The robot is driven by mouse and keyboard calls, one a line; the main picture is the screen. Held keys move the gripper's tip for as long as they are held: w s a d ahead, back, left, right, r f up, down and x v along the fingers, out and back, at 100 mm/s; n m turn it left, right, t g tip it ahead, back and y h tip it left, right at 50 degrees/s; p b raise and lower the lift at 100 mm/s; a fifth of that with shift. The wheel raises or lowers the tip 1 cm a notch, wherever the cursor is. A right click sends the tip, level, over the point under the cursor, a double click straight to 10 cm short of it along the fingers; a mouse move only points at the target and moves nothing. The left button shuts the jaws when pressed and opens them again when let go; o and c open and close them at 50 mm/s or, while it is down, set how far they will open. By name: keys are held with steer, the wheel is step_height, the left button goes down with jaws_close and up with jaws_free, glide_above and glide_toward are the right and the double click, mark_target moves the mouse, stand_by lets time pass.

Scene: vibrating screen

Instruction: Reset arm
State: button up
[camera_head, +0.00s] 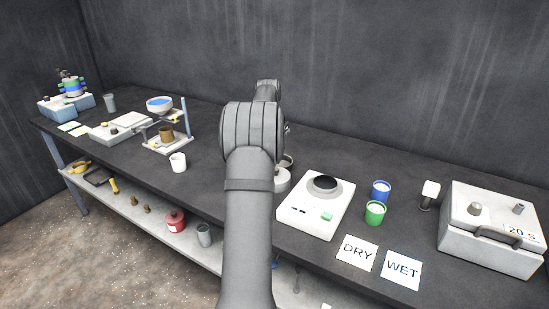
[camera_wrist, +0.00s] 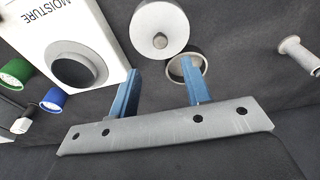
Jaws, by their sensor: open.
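My gripper (camera_wrist: 161,68) shows in the wrist view with its two blue fingers spread wide apart. Nothing is held between them. The tip of the right finger overlaps a small grey open cup (camera_wrist: 198,62); I cannot tell whether they touch. A round pale lidded thing with a knob (camera_wrist: 160,14) stands beyond the gap between the fingers. The white moisture device (camera_wrist: 108,30) is to the left of the left finger. In the head view my arm rises in front of the bench and its upper part hides the gripper.
The dark bench (camera_head: 330,262) carries a white device (camera_head: 300,222), blue cup (camera_head: 381,187), green cup (camera_head: 375,213), DRY card (camera_head: 357,262), WET card (camera_head: 401,269) and grey box (camera_head: 490,250). A white cup (camera_head: 178,162) and a stand (camera_head: 165,145) are left of my arm.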

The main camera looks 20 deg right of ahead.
steer(key=shift+s+a+r, duration=0.1)
steer(key=shift+r, duration=0.8)
steer(key=shift+f, duration=0.15)
steer(key=f, duration=0.3)
steer(key=d+f, duration=0.1)
steer(key=f, duration=0.3)
steer(key=w+f, duration=0.1)
steer(key=f, duration=0.3)
steer(key=shift+w+d+f, duration=0.1)
steer(key=shift+d+f, duration=0.05)
steer(key=shift+f, duration=0.05)
steer(key=shift+r, duration=1.75)
steer(key=shift+f, duration=0.1)
